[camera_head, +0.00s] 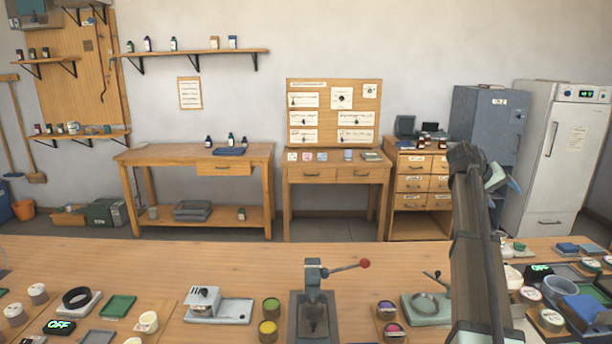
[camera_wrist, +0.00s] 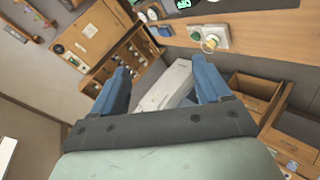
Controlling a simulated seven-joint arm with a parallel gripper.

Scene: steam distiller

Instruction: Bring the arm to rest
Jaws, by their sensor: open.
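My arm (camera_head: 475,250) stands raised over the right part of the workbench in the head view. Its upper end bends over, and one blue finger shows beside it, partly hidden behind the arm. In the wrist view my gripper (camera_wrist: 163,78) has its two blue fingers spread wide apart. No object is held between them. A pale grey shape lies beyond the fingers, and I cannot tell what it is.
The near workbench (camera_head: 240,262) holds a lever press (camera_head: 313,300), a white device (camera_head: 205,302), green trays (camera_head: 118,306) and several jars. Its right end is crowded with tubs and boxes. The bench's back strip is mostly clear. A white fridge (camera_head: 560,160) stands behind at right.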

